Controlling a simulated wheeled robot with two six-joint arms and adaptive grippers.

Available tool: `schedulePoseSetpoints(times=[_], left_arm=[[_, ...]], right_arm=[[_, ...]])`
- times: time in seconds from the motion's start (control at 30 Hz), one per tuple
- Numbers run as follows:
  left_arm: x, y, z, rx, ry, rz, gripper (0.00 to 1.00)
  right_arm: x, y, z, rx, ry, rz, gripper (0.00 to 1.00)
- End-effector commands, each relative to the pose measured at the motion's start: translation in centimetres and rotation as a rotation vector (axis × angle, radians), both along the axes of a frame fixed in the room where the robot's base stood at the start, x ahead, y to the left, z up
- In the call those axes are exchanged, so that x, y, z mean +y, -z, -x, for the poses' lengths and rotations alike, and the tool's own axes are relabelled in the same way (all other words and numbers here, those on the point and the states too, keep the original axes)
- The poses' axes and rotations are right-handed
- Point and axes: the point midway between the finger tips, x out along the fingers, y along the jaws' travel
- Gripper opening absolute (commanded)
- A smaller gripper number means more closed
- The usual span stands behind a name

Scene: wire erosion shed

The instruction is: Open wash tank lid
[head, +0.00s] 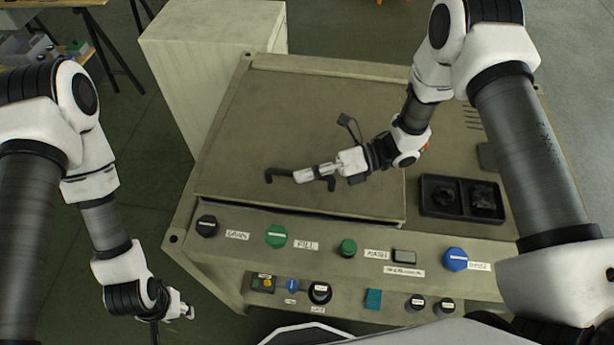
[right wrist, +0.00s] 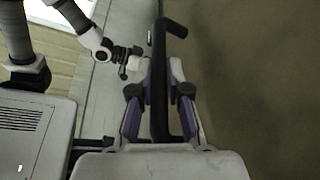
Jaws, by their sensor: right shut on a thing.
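The wash tank lid (head: 285,110) is a large flat beige panel on top of the bench-like tank. A dark gap shows along its front edge, so it stands slightly raised there. Its black bar handle (head: 280,173) sits near the front edge, and it also shows in the right wrist view (right wrist: 158,85). My right gripper (head: 312,174) is shut on the handle, with a finger on each side of the bar. My left gripper (head: 186,311) hangs low at the left, off the tank and away from the lid; its jaws are too small to read.
A front panel with several knobs, including a green knob (head: 276,236) and a blue knob (head: 455,259), runs below the lid. A black two-part tray (head: 462,198) sits right of the lid. A pale cabinet (head: 205,50) stands close at the back left.

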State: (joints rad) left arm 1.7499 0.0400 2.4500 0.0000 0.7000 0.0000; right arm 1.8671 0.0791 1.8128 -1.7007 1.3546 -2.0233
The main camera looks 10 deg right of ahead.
Motion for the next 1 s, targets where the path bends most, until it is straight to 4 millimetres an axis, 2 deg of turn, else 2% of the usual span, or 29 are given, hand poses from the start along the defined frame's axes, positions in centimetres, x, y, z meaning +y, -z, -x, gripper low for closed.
schedulePoseSetpoints(times=[0.27, 0.4, 0.6, 0.8, 1.0], left_arm=[[0.0, -1.5, 0.0, 0.000, 0.000, 0.000, 0.40], [0.0, -1.9, 0.0, 0.000, 0.000, 0.000, 0.40], [0.0, -1.9, 0.0, 0.000, 0.000, 0.000, 0.40], [0.0, -1.5, 0.0, 0.000, 0.000, 0.000, 0.40], [0.0, -1.3, 0.0, 0.000, 0.000, 0.000, 0.40]], right_arm=[[-0.5, -6.7, -1.7, 0.139, 0.003, -0.050, 0.00], [-1.0, -10.5, -3.2, 0.241, 0.002, -0.084, 0.00], [-1.9, -15.2, -5.8, 0.378, 0.001, -0.128, 0.00], [-2.6, -18.5, -8.0, 0.424, 0.001, -0.143, 0.00], [-3.0, -20.1, -9.3, 0.426, 0.001, -0.141, 0.00]])
